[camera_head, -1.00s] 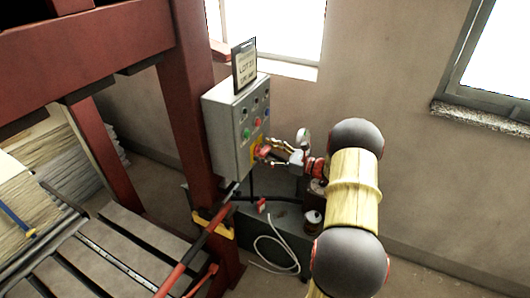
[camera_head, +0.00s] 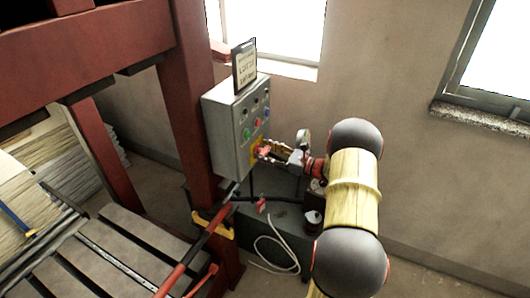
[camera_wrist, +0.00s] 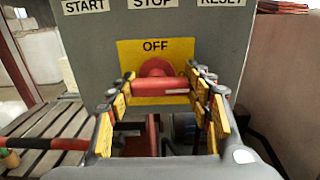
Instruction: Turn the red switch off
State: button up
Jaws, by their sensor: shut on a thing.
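The red switch (camera_wrist: 158,86) sits on a yellow plate marked OFF (camera_wrist: 128,55) in the wrist view. Its handle bar lies level across the plate. My gripper (camera_wrist: 165,92) has its fingers on both ends of the handle and is shut on it. In the head view my gripper (camera_head: 272,151) reaches the lower front of the grey control box (camera_head: 221,131) from the right. The switch is mostly hidden there by the fingers. In the wrist view START, STOP and RESET labels run along the box above the plate.
The box is fixed to a red steel post (camera_head: 190,90). A small sign (camera_head: 244,66) stands on top of it. Below are a dark cabinet (camera_head: 283,245) with a can (camera_head: 313,222) and a white hose (camera_head: 270,240). A slatted bench (camera_head: 110,255) lies at the lower left.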

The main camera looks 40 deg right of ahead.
jog(key=shift+n+b, duration=0.4)
jog(key=shift+c, duration=0.4)
jog(key=n+b, duration=0.3)
jog(key=shift+f, duration=0.1)
jog(key=n+b, duration=0.5)
jog(key=b, duration=0.1)
jog(key=shift+a, duration=0.1)
jog(key=n+b, duration=0.5)
jog(key=b, duration=0.2)
jog(key=shift+s+a+n, duration=0.1)
jog(key=shift+n, duration=0.3)
jog(key=n+b, duration=0.3)
jog(key=b, duration=0.2)
jog(key=shift+a+n, duration=0.1)
jog(key=shift+n, duration=0.2)
jog(key=o, duration=1.1)
jog(key=shift+r, duration=0.2)
jog(key=shift+o, duration=0.4)
